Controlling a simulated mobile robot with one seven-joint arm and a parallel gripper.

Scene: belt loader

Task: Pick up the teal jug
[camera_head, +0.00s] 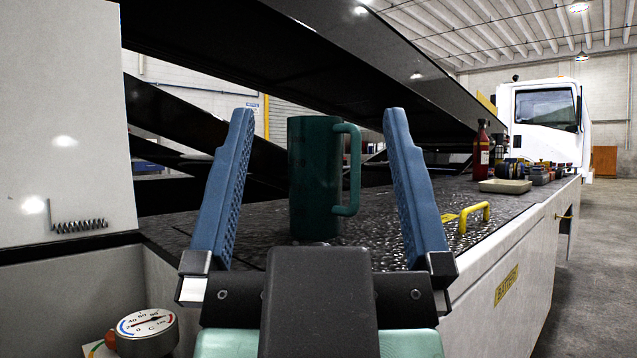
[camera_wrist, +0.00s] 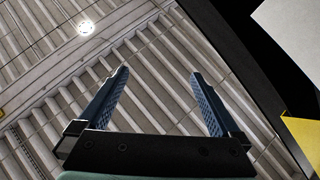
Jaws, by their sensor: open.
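The teal jug (camera_head: 314,180) stands upright on the dark textured deck (camera_head: 380,225) of the loader, with its handle (camera_head: 353,170) toward the right. My gripper (camera_head: 318,120) is open in the head view, with blue fingers apart on either side of the jug in the picture. The jug shows beyond the gripper, and I cannot tell whether the fingers reach around it. The jug's lowest edge is close above my wrist parts in the picture. In the wrist view my gripper (camera_wrist: 158,75) is open and empty against the ceiling, and the jug is not seen there.
A yellow handle (camera_head: 467,216) rises from the deck right of the jug. Farther back are a shallow tray (camera_head: 505,186), a red bottle (camera_head: 481,150) and several small items. The dark conveyor (camera_head: 290,60) slopes overhead. A white panel (camera_head: 62,120) stands left, above a gauge (camera_head: 146,332).

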